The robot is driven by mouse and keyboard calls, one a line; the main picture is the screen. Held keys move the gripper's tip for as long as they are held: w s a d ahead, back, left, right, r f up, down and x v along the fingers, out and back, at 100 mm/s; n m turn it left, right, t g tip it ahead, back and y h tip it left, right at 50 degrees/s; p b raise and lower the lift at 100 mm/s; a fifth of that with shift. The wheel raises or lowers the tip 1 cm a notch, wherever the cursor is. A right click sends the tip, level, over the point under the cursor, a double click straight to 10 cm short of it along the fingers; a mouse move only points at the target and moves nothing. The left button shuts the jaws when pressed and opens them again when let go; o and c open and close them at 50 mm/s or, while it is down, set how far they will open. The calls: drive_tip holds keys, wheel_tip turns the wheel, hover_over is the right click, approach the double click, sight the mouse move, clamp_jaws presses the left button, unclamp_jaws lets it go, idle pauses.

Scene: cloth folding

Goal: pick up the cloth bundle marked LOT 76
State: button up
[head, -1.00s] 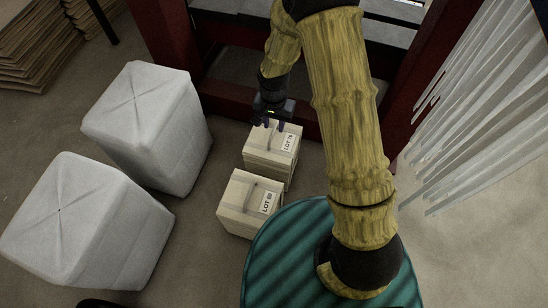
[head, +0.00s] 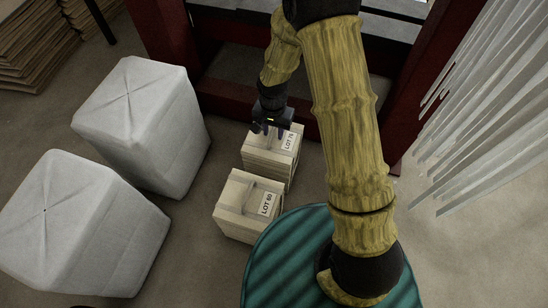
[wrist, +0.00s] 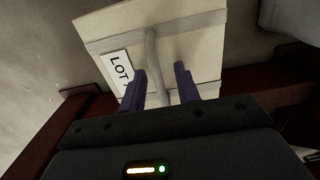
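The cream cloth bundle marked LOT 76 (head: 268,160) stands on the floor behind a similar bundle. Its white label is on the right of its top. In the wrist view the LOT 76 bundle (wrist: 200,38) fills the upper middle, and a finger hides the label's last part. A pale strap (wrist: 152,48) crosses its top and shows between my fingers. My gripper (head: 268,130) points down at the bundle's top, near its far left part. In the wrist view my gripper (wrist: 160,75) has its two dark fingers apart with no grip on the strap. I cannot tell whether they touch the bundle.
A second bundle (head: 233,218), its label reading LOT 60 or LOT 80, stands just in front. Two white wrapped blocks (head: 140,125) stand at left. A dark red frame (head: 215,97) rises behind the bundles. Pale hanging strips (head: 480,110) are at right.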

idle(0.4)
clamp_jaws()
drive_tip(key=shift+w+r, duration=0.1)
idle(1.2)
